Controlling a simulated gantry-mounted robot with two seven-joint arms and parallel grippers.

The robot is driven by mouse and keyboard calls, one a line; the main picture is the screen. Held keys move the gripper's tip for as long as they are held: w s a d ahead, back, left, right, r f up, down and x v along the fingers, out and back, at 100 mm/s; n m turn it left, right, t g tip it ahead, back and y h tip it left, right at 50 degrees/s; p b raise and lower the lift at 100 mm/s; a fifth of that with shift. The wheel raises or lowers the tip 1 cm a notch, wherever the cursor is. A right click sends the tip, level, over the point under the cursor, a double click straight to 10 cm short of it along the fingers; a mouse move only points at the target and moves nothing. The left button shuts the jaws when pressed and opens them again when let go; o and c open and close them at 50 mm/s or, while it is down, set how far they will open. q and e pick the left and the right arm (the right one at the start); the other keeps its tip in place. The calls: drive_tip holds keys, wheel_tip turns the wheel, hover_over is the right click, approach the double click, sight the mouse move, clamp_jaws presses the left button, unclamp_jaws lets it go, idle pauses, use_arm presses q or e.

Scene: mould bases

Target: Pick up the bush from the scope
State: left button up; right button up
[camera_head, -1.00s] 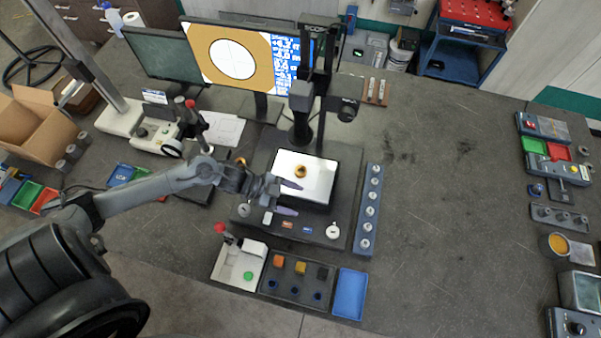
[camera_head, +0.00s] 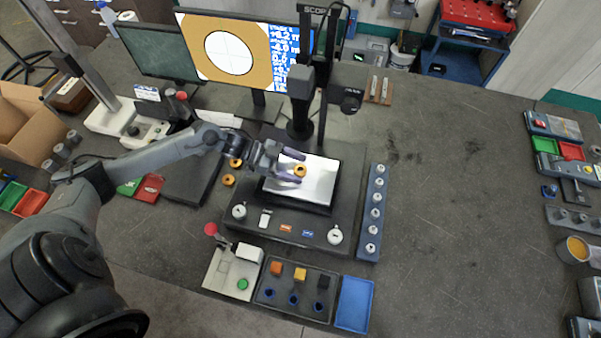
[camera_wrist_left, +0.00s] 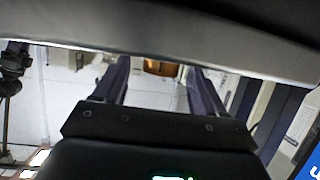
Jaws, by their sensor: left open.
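The bush (camera_head: 300,170), a small orange-gold ring with a dark centre, sits on the bright white stage (camera_head: 318,190) of the scope (camera_head: 303,85). My left gripper (camera_head: 291,165) is open at the stage's left side, its two purple-grey fingers pointing right toward the bush. In the left wrist view the bush (camera_wrist_left: 160,67) shows between the two fingertips (camera_wrist_left: 157,70), with a gap on each side. Its upper part is hidden there by a grey bar across the picture. I cannot tell exactly how deep it lies between the fingers. My right gripper is not in view.
Two more orange rings (camera_head: 228,180) lie left of the scope base. A blue-grey rack (camera_head: 374,215) of several round pieces stands right of it. A dark tray with coloured blocks (camera_head: 268,293) and a blue tray (camera_head: 354,304) lie in front.

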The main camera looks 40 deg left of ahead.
use_arm(q)
drive_tip(key=shift+w+d+f, duration=0.1)
drive_tip(key=shift+d, duration=0.15)
drive_tip(key=c, duration=1.2)
drive_tip(key=shift+c, duration=0.2)
drive_tip(key=shift+r, duration=0.2)
